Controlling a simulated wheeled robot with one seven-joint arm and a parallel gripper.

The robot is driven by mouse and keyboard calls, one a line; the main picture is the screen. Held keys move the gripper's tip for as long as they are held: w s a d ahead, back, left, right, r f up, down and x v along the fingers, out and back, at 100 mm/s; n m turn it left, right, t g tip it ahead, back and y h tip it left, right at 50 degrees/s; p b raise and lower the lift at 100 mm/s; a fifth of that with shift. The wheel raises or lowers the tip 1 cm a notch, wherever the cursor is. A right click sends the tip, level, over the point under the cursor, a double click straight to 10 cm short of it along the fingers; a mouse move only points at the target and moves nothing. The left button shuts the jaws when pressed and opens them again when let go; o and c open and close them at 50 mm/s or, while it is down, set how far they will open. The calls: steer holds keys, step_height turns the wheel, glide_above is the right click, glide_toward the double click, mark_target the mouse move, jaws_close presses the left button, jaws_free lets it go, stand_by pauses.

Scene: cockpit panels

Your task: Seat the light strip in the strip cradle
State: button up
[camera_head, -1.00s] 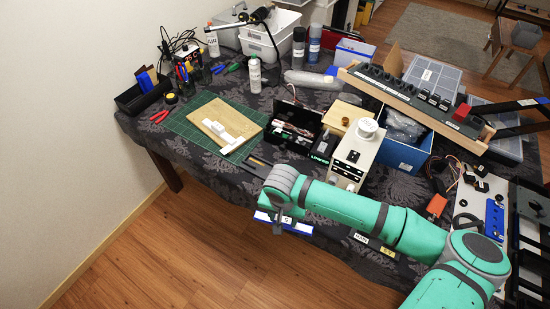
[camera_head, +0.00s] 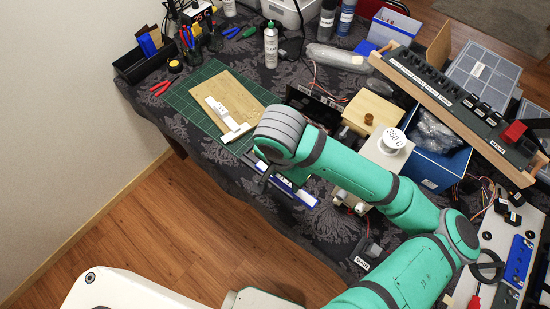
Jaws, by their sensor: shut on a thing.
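My gripper (camera_head: 265,182) points down at the front edge of the table, below the rounded end of my green arm. It is shut on a long blue strip with white labels (camera_head: 303,196), which I take for the light strip. The strip slants down to the right; its left part is partly hidden by the gripper and wrist.
The wooden board (camera_head: 252,96) lies on a green cutting mat (camera_head: 184,99). A glue bottle (camera_head: 271,48) stands behind. The floor before the table is clear.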

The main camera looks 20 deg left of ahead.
steer(key=w+a+f, duration=0.4)
steer(key=w+f, duration=0.1)
steer(key=w+a+f, duration=0.2)
steer(key=w+f, duration=0.1)
steer(key=shift+w+a, duration=0.2)
steer(key=f, duration=0.3)
steer(key=shift+w+a, duration=0.15)
steer(key=shift+w, duration=0.2)
steer(key=shift+f, duration=0.45)
steer(key=shift+f, duration=0.15)
steer(key=o, duration=1.2)
